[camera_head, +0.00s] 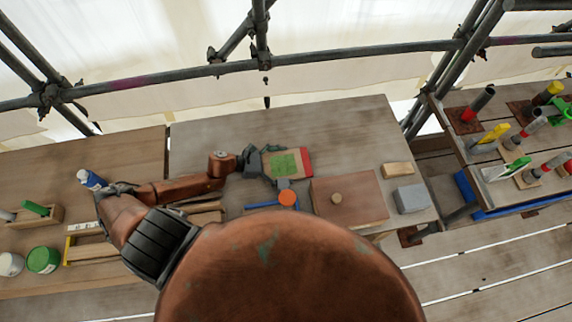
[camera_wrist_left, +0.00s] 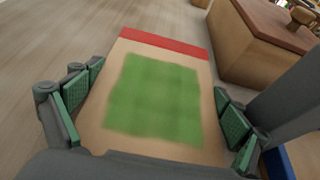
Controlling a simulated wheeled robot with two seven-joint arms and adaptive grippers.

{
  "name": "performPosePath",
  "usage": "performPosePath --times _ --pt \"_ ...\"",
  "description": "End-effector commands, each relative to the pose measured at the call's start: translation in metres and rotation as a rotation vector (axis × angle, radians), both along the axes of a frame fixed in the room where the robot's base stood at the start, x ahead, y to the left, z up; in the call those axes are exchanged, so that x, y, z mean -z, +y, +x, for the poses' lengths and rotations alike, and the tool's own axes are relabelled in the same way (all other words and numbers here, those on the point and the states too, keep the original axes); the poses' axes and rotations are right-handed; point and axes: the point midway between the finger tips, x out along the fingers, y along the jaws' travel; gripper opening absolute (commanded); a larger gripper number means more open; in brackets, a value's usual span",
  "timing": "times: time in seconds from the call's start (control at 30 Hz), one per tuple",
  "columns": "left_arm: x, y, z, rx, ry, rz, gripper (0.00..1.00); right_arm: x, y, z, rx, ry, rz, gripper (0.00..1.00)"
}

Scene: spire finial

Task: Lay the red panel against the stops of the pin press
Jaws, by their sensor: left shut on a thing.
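The red panel, a tan board with a green patch and a red strip along one end, lies at the middle table in the head view (camera_head: 305,160). It fills the middle of the left wrist view (camera_wrist_left: 158,42). My left gripper (camera_head: 274,166) has its green-padded fingers on the panel's two sides and is shut on it. The red end points away from the gripper. I cannot tell whether the panel touches the table. A brown-topped box with a knob (camera_head: 365,190), perhaps the pin press, stands close on its right; no stops can be made out. My right gripper is not in view.
An orange-headed tool (camera_head: 287,197) lies just below the gripper. A wood block (camera_head: 397,169) and a grey block (camera_head: 411,198) sit right of the box. The table behind the panel is clear. Scaffold tubes (camera_head: 350,49) run along the back.

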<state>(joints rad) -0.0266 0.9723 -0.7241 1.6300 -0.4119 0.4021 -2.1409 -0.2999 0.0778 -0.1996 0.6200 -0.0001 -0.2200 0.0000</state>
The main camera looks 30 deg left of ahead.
Motion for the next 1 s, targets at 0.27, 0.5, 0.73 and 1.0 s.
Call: performPosePath --times 0.27,0.5,0.73,1.0 --pt "0.003 0.000 0.000 -0.001 0.001 -0.001 0.98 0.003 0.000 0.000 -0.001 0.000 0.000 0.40" --pt "0.003 0.000 0.000 0.000 0.001 -0.001 1.00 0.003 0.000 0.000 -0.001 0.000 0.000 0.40" --pt "-0.002 0.004 -0.002 -0.001 0.001 0.002 1.00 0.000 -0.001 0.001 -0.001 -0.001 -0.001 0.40" --pt "-0.019 0.043 -0.033 -0.003 0.005 0.003 1.00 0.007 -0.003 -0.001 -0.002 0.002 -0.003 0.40"
